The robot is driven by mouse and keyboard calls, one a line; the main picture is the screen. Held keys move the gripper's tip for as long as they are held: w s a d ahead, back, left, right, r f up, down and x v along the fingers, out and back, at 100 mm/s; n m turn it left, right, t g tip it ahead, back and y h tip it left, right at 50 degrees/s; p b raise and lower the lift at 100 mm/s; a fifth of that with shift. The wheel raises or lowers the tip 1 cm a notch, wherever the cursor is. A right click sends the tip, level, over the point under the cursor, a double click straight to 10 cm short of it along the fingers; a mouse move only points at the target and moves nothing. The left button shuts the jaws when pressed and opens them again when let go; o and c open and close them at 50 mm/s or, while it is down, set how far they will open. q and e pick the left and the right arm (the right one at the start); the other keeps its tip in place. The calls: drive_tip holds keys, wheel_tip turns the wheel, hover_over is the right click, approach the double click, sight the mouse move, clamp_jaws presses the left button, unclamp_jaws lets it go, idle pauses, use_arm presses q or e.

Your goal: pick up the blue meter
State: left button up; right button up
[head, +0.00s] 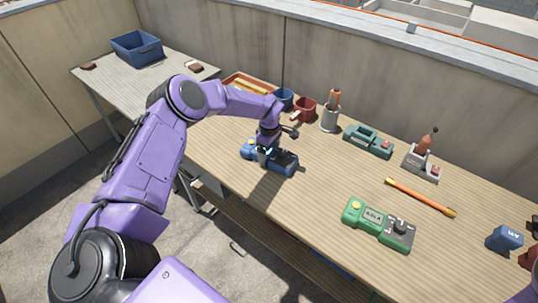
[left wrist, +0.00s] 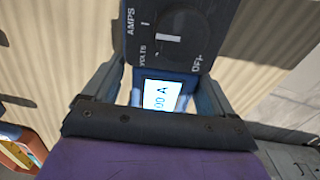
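The blue meter (head: 284,163) lies on the striped bench top, left of the middle in the head view. My left gripper (head: 265,153) is over it, pointing down, and hides its middle. In the left wrist view the meter's dark dial face (left wrist: 178,35) and lit display (left wrist: 162,95) show between the two fingers (left wrist: 165,98). The fingers stand on either side of the meter, with a pale gap beside the left finger. My right gripper does not show clearly; only a bit of purple arm is at the lower right corner.
A green meter (head: 378,224), an orange-yellow rod (head: 420,197), a teal device (head: 368,141) and a blue block (head: 504,239) lie to the right. Red (head: 305,108) and blue (head: 284,98) cups stand behind. A blue bin (head: 137,48) is on the far-left table.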

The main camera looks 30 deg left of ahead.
use_arm(q)
drive_tip(key=shift+c, duration=1.4)
